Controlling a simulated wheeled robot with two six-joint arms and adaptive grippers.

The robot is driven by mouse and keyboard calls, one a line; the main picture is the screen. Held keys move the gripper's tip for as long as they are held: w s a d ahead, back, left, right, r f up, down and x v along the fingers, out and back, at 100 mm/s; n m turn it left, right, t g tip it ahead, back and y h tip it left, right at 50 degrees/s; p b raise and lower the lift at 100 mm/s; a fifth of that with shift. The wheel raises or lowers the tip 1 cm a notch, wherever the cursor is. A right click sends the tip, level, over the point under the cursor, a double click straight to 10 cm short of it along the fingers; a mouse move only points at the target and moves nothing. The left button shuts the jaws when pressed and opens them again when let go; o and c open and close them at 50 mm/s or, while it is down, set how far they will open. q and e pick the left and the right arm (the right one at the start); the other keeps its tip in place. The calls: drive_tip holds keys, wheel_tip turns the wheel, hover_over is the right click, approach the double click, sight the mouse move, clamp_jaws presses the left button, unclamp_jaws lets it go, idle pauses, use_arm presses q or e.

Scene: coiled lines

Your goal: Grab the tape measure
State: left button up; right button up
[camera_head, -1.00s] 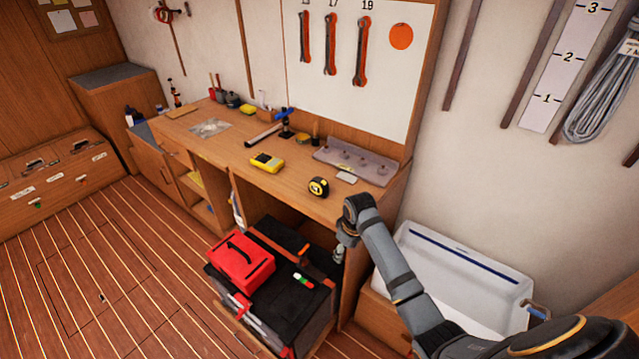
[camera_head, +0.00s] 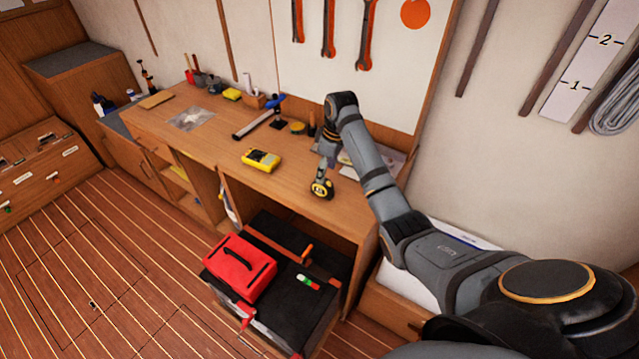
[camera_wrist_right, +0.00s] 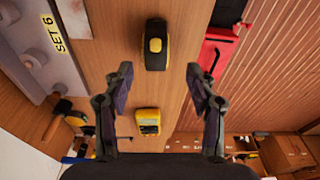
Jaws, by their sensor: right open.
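The tape measure (camera_head: 322,189) is black and yellow and sits near the front edge of the wooden bench. In the right wrist view the tape measure (camera_wrist_right: 155,46) lies ahead of the fingertips, roughly centred between them but beyond them. My right gripper (camera_head: 325,172) points down just above and behind it, partly overlapping it in the head view. In the wrist view my right gripper (camera_wrist_right: 159,78) is open with nothing between its fingers. My left gripper is not in view.
A yellow multimeter (camera_head: 261,160) lies left of the tape measure. A grey socket tray (camera_wrist_right: 48,42) is at the back of the bench. Below the front edge are a red box (camera_head: 240,266) and a black toolbox (camera_head: 290,311). Bare bench (camera_head: 225,150) lies farther left.

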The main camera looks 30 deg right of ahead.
sight(323, 186)
wheel_tip(323, 186, down, 3)
drive_tip(key=shift+a+f, duration=0.15)
drive_tip(key=shift+f, duration=0.05)
drive_tip(key=shift+w+f, duration=0.1)
drive_tip(key=shift+f, duration=0.1)
drive_tip(key=shift+w+f+p, duration=0.35)
drive_tip(key=shift+f+p, duration=0.3)
drive_tip(key=shift+p, duration=0.05)
drive_tip(key=f, duration=0.3)
drive_tip(key=shift+w+f+p, duration=0.2)
drive_tip(key=shift+w+p, duration=0.1)
drive_tip(key=shift+w, duration=0.05)
drive_tip(key=shift+f, duration=0.15)
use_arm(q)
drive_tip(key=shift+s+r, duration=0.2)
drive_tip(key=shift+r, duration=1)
use_arm(e)
clamp_jaws()
